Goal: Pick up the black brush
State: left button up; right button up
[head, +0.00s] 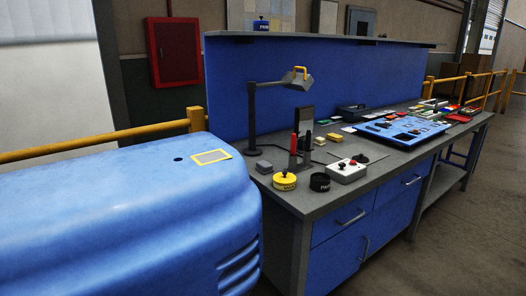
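I cannot make out a black brush for certain. Several dark items lie on the grey workbench (300,200), among them a thin dark item (374,158) behind the white control box and small dark pieces on the blue board. They are too small to identify. A black round tin (320,183) stands near the bench's front edge, beside a yellow round tin (285,181). Neither of my grippers shows in the head view.
A large rounded blue housing (120,215) fills the left foreground. A desk lamp (252,120), a white control box (347,171) and a blue board (402,131) stand on the bench. A blue back panel (390,75) rises behind. Yellow railings (110,136) run behind. Floor at right is clear.

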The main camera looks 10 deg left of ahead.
aim_at(308, 134)
jog(key=i+l+u, duration=0.1)
jog(key=u, duration=0.3)
jog(key=i+l+u, duration=0.1)
jog(key=u, duration=0.3)
jog(key=i+l+u, duration=0.15)
jog(key=l, duration=0.25)
jog(key=i+l+u, duration=0.1)
jog(key=l, duration=0.3)
jog(key=i+l+u, duration=0.15)
jog(key=l, duration=0.3)
jog(key=i+l+u, duration=0.15)
jog(key=l, duration=0.3)
jog(key=i+l+u, duration=0.1)
jog(key=l, duration=0.35)
